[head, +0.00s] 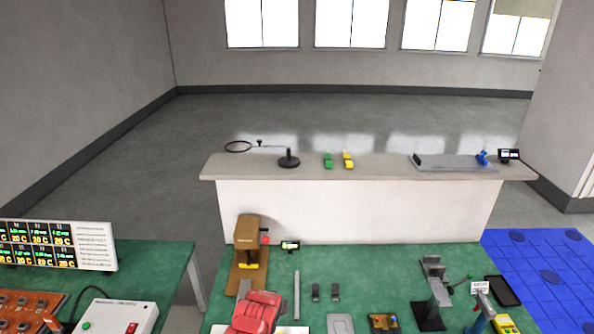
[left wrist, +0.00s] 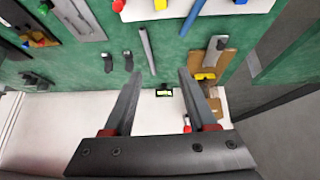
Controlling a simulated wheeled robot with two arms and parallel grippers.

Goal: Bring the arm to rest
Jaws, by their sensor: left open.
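My left gripper (left wrist: 159,74) shows in the left wrist view. Its two dark fingers are well apart with nothing between them. It appears above the green bench mat (left wrist: 92,60), and I see no contact with anything. A grey rod (left wrist: 147,50) lies on the mat beyond the fingertips. The rod also shows in the head view (head: 297,295). I cannot make out my left gripper's fingers in the head view. My right gripper is not in view.
A brown fixture (head: 248,240), a small display (head: 290,246), two dark clips and a press stand (head: 435,290) occupy the green bench. A red object (head: 255,312) is at the front edge, unclear. A white counter (head: 360,205) stands behind. A panel of readouts (head: 55,245) is at left.

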